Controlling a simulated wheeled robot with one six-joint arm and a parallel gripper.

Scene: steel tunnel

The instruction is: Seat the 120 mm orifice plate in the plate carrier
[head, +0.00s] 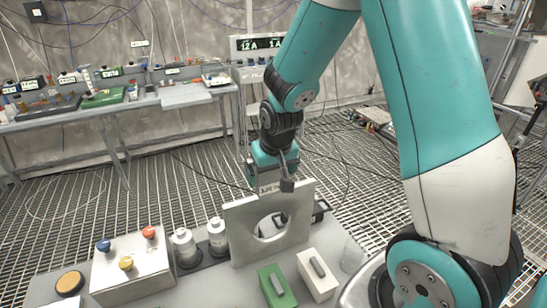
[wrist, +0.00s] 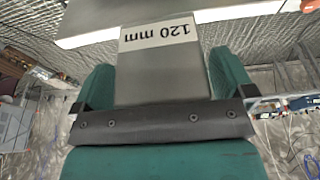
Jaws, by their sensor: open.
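The 120 mm orifice plate (head: 242,232) is a grey square plate with a large round hole, standing upright on the bench in the head view. Its top tab carries a white "120 mm" label (head: 268,188), which reads upside down in the wrist view (wrist: 158,33). My gripper (head: 276,181) is at the top of the plate, pointing down. In the wrist view its open teal fingers (wrist: 163,68) stand on either side of the tab. A gap shows at the left finger; contact at the right one is unclear. I cannot make out the plate carrier for certain.
A button box (head: 132,268) and two white-capped cylinders (head: 184,246) stand left of the plate. A green block (head: 277,286) and a white block (head: 318,275), both with handles, are in front. A dark object (head: 320,210) is partly hidden behind it. A cluttered workbench (head: 120,120) stands farther back.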

